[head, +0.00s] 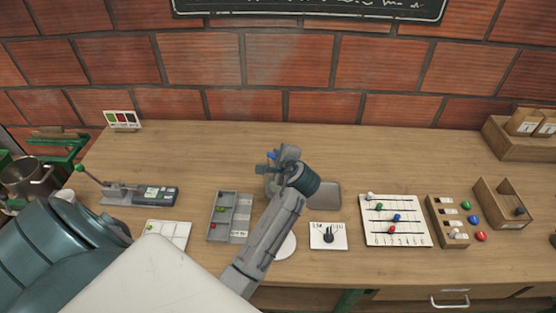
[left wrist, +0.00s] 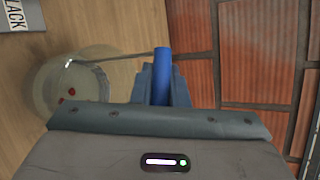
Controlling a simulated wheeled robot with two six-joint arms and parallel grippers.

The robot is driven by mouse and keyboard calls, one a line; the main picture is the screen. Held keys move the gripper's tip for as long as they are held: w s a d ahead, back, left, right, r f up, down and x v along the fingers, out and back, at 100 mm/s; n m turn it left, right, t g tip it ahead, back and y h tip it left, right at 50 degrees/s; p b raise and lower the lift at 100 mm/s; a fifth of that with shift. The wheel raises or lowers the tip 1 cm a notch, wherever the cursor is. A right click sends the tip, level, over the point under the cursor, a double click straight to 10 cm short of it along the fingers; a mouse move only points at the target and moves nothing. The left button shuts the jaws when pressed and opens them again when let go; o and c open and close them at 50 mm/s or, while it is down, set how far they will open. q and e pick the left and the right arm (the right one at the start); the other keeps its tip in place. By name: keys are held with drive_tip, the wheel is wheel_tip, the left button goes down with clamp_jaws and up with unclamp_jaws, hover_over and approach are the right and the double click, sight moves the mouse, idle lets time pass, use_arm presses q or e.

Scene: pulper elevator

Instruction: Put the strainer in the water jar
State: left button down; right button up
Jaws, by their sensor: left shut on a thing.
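My left gripper (head: 276,160) is over the back middle of the table, shut on the blue handle of the strainer. In the left wrist view the blue handle (left wrist: 162,76) stands between the fingers (left wrist: 162,88), and a thin rod runs left from it to above a round clear vessel, which looks like the water jar (left wrist: 46,92). In the head view my gripper and arm mostly hide the jar. My right gripper is not in view.
A grey block (head: 326,195) lies right of my wrist. A grey compartment tray (head: 218,232) and a scale-like device (head: 158,195) stand left. A white bead board (head: 405,239) and wooden boxes (head: 499,214) stand right.

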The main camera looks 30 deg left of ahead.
use_arm(q)
wheel_tip(320, 180, down, 2)
drive_tip(key=shift+f, duration=0.2)
drive_tip(key=c, duration=1.4)
unclamp_jaws()
drive_tip(key=shift+f, duration=0.1)
